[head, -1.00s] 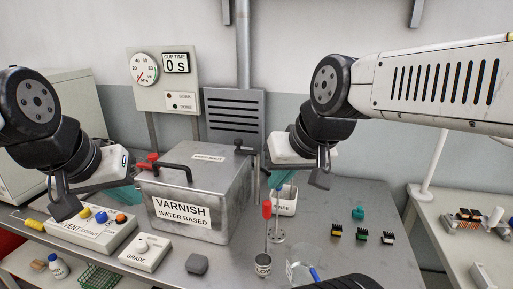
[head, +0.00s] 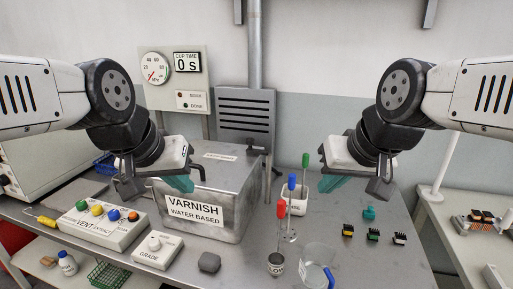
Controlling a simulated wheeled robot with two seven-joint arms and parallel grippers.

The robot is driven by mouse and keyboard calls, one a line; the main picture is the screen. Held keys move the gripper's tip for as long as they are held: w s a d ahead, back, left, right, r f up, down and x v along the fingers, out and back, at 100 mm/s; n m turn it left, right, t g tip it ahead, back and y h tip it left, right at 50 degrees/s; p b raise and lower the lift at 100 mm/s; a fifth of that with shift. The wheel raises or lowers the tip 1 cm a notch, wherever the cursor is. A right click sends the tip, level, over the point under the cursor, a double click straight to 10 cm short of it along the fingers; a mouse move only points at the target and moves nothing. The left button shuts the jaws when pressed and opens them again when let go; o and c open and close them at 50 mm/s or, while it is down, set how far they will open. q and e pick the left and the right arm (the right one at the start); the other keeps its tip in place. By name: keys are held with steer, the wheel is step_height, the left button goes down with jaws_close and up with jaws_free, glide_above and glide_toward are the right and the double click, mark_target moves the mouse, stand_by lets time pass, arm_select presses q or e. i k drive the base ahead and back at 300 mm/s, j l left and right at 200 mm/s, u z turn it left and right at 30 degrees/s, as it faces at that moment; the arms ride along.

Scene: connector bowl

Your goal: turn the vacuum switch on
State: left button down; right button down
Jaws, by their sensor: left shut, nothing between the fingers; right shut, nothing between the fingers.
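I cannot read a vacuum label on any switch. A control box (head: 115,232) marked VENT and EXTRACT at the left has green, yellow, blue and orange buttons. A GRADE box (head: 158,252) with a white knob sits to its right. A steel tank (head: 235,215) labelled VARNISH WATER BASED stands behind them. A round gauge (head: 155,68) with a red needle is on the back panel. My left gripper (head: 180,184) is shut and empty, in front of the tank's left side, hiding part of its lid. My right gripper (head: 331,184) is shut and empty, right of the tank.
Small connectors (head: 373,235) lie on clear table at the right.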

mark_target(81, 204)
steer(key=u, duration=1.6)
